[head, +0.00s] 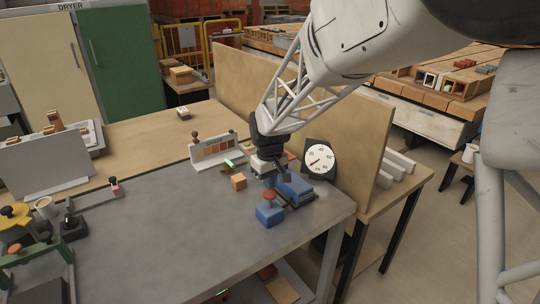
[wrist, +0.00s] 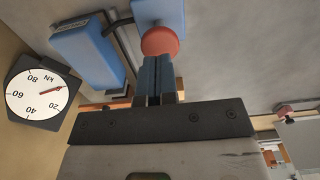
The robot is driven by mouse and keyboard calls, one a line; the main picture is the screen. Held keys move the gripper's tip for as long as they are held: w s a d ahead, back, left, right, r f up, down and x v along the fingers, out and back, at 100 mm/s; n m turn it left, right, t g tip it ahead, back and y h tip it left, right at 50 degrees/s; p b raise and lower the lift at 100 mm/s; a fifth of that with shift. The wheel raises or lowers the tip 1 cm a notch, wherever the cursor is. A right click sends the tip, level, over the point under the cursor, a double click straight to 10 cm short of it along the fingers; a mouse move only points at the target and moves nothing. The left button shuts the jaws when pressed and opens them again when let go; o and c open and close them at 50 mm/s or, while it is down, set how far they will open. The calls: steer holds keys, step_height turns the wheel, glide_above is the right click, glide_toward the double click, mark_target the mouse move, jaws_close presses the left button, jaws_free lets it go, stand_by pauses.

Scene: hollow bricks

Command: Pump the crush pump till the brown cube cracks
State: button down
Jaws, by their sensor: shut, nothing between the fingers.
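The crush pump has a blue block (head: 268,215) with a red round knob (head: 269,195) on top, and a longer blue body (head: 297,187) beside it, on the grey bench. A white dial gauge (head: 319,159) stands behind; its needle points low. My gripper (head: 269,180) is shut and empty, just behind the knob. In the wrist view, my shut fingertips (wrist: 158,62) appear right at the edge of the red knob (wrist: 160,42); contact is unclear. A light-brown cube (head: 238,181) stands whole on the bench left of the pump. Whether anything sits inside the pump is hidden.
A rack with coloured samples (head: 214,149) and a small green piece (head: 229,163) are behind the cube. A tan upright panel (head: 345,125) stands close behind the gauge. The bench's middle (head: 170,225) is clear; other equipment stands at far left.

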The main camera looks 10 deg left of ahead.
mark_target(269, 193)
steer(key=shift+f, duration=0.2)
steer(key=shift+f, duration=2.6)
steer(key=shift+r, duration=3.15)
